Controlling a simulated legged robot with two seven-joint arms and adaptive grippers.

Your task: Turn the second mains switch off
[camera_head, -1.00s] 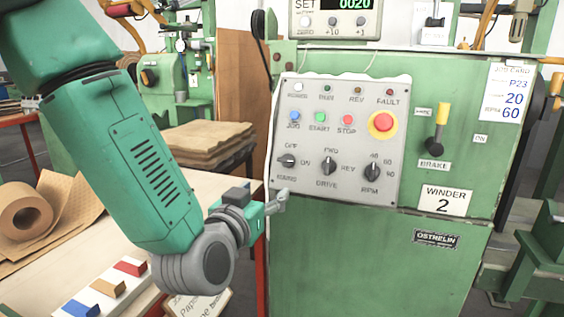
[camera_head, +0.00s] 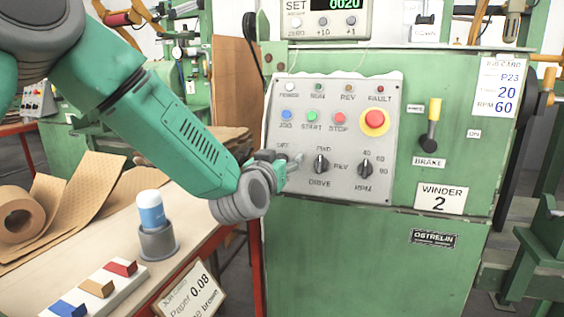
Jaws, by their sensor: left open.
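The grey control panel (camera_head: 340,95) of the green machine marked Winder 2 (camera_head: 440,199) stands ahead. Its mains switch, at the panel's lower left under the OFF label, is hidden behind my left gripper. My left gripper (camera_head: 294,161) is open and lies in front of that switch's place; I cannot tell whether it touches the knob. The drive knob (camera_head: 321,163) is just right of the gripper, and the RPM knob (camera_head: 366,168) is farther right. My right gripper is not in view.
A red stop button (camera_head: 374,122) and a yellow-topped brake lever (camera_head: 433,122) are on the machine. At left, a table holds a paper roll (camera_head: 20,218), a blue-and-white cylinder (camera_head: 151,209) in a grey holder, and a strip with coloured blocks (camera_head: 97,288). Another machine stands behind.

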